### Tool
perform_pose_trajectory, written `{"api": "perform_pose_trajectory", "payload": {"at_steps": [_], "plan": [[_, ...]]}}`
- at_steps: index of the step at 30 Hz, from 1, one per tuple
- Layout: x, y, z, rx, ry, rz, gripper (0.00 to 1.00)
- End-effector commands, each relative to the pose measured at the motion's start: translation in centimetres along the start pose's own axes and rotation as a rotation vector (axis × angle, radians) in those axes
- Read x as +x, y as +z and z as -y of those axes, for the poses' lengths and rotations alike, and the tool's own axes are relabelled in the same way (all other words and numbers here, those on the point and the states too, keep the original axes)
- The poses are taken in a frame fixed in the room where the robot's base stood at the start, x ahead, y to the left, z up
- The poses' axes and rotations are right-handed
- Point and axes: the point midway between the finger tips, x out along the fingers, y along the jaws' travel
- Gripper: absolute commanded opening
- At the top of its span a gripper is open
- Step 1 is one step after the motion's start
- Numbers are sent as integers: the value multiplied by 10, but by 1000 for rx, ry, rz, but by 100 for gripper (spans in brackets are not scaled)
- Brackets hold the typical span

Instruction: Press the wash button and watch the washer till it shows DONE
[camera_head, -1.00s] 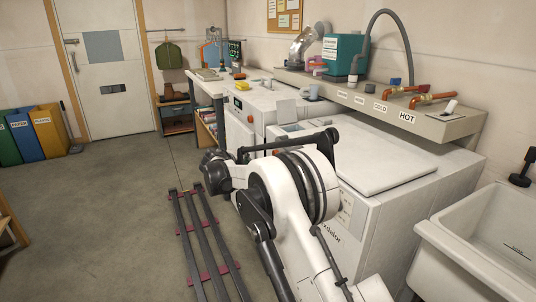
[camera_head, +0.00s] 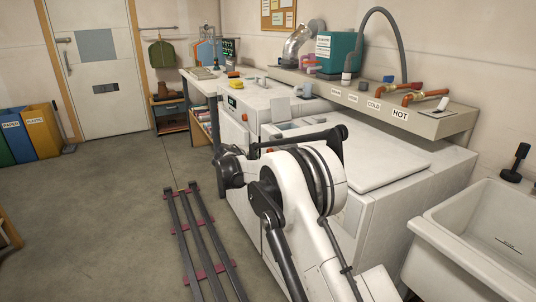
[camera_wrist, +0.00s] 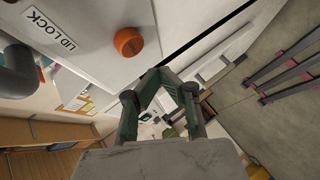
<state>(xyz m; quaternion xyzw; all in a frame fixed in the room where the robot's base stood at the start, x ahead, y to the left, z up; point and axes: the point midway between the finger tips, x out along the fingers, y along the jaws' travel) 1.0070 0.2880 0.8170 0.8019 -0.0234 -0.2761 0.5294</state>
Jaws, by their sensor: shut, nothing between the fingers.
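The washer (camera_head: 395,178) is the white top-lid machine in the head view, with my arm across its front and near corner. In the wrist view, a round orange knob or button (camera_wrist: 129,41) stands out from a white panel, beside a "LID LOCK" label (camera_wrist: 50,35). I cannot read a wash label on it. My gripper (camera_wrist: 163,76), with green fingers, is shut and empty just below and right of the orange piece, apart from it in the picture. The head view does not show my gripper clearly. I can read no DONE text.
A second white machine with a small dark display (camera_head: 232,102) stands beyond the washer. A shelf with COLD and HOT pipes (camera_head: 395,118) runs above the lid. A white sink (camera_head: 470,240) is at right. Dark rails (camera_head: 202,245) lie on the floor at left, with open floor beyond.

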Motion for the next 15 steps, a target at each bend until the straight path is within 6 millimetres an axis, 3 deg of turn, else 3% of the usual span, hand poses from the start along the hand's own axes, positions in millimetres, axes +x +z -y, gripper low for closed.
{"api": "perform_pose_trajectory", "payload": {"at_steps": [6,15], "plan": [[14,10,-10,0,-1,0,0],[19,14,-14,0,-1,0,0]]}}
